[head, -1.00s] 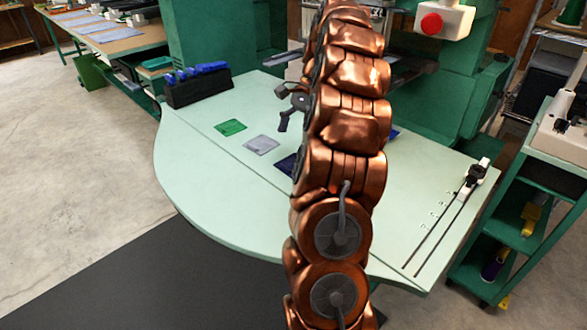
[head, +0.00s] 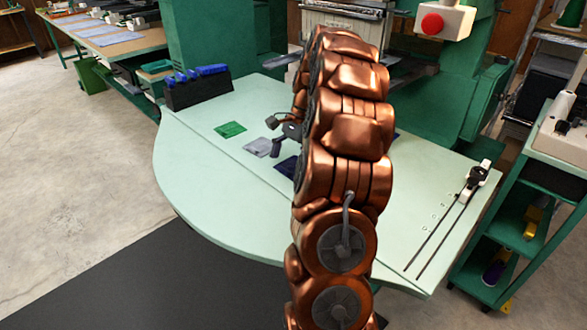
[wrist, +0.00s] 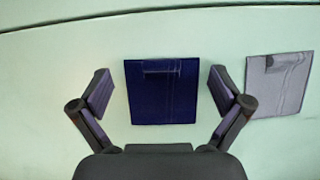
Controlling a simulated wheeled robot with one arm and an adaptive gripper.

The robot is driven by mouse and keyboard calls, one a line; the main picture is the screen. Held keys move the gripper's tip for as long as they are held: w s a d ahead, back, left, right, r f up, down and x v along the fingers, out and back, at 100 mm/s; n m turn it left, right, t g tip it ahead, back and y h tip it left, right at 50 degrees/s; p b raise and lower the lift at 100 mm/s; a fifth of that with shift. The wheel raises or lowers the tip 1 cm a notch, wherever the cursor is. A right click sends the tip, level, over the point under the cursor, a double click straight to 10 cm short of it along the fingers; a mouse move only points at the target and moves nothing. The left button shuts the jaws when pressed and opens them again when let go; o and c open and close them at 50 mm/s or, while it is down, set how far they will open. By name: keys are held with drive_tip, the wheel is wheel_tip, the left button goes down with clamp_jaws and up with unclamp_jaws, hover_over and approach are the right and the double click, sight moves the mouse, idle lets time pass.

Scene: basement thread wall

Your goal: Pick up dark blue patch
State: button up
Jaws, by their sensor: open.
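The dark blue patch (wrist: 160,100) lies flat on the pale green table, centred in the wrist view. In the head view its left part (head: 287,166) shows beside my copper arm, which hides the rest. My gripper (wrist: 160,88) is open, with one finger on each side of the patch and a gap to each edge. In the head view my gripper (head: 278,138) is partly seen above the table, left of the arm. Whether the fingers touch the table cannot be told.
A grey patch (wrist: 279,84) lies right of the dark blue one in the wrist view. A green patch (head: 230,130) lies farther left in the head view. A black bin with blue items (head: 198,88) stands at the table's back left. A slotted gauge (head: 446,220) is at right.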

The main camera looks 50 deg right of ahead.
drive_tip(key=c, duration=1.4)
drive_tip(key=shift+r, duration=0.2)
